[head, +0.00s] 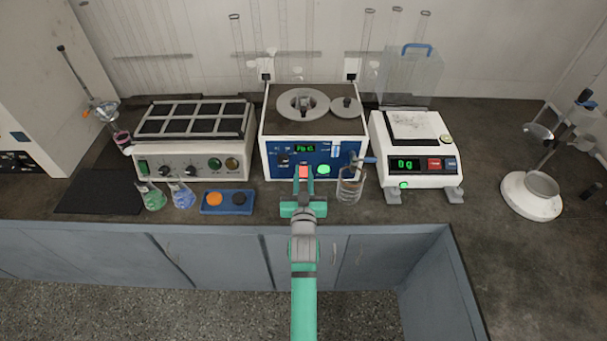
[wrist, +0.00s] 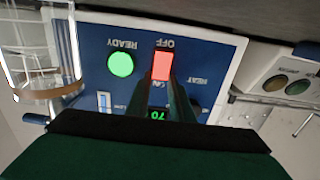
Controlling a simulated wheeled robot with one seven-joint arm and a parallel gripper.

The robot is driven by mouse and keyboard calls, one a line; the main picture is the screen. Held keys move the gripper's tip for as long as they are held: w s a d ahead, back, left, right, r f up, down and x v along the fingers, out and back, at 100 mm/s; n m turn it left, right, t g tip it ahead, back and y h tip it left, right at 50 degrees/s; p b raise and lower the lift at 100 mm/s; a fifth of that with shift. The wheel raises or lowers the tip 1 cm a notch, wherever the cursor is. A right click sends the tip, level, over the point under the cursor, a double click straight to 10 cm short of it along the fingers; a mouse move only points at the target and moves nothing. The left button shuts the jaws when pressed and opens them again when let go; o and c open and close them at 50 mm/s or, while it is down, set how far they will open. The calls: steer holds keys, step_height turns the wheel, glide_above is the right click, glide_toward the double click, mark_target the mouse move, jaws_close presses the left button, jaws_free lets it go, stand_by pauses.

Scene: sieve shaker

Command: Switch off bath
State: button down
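The bath (head: 315,125) is a white box with a blue front panel, a grey top with round lids, and a small green display. In the wrist view its panel (wrist: 205,60) appears upside down. A red switch (wrist: 162,66) stands beside the word OFF, next to a round green READY light (wrist: 121,65). The display (wrist: 158,114) shows 70. My gripper (head: 303,172) is in front of the lower panel. In the wrist view its fingers (wrist: 163,84) point at the red switch, slightly parted, with the display between them. I cannot tell whether they touch the switch.
A glass beaker (head: 349,188) stands close to the right of my gripper. A balance (head: 415,150) is farther right. Left are a blue tray (head: 227,208) with orange and dark discs, flasks (head: 182,196) and a block heater (head: 190,145). Cabinets lie below the counter edge.

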steer(key=shift+s+f+t, duration=0.15)
steer(key=shift+f+t, duration=0.15)
steer(key=shift+t, duration=0.5)
steer(key=shift+s+f+t, duration=0.1)
steer(key=shift+f+t, duration=0.15)
steer(key=shift+t, duration=0.55)
steer(key=c, duration=1.6)
jaws_free()
steer(key=shift+o, duration=0.2)
steer(key=v, duration=1.1)
steer(key=shift+w, duration=0.1)
steer(key=shift+f, duration=0.1)
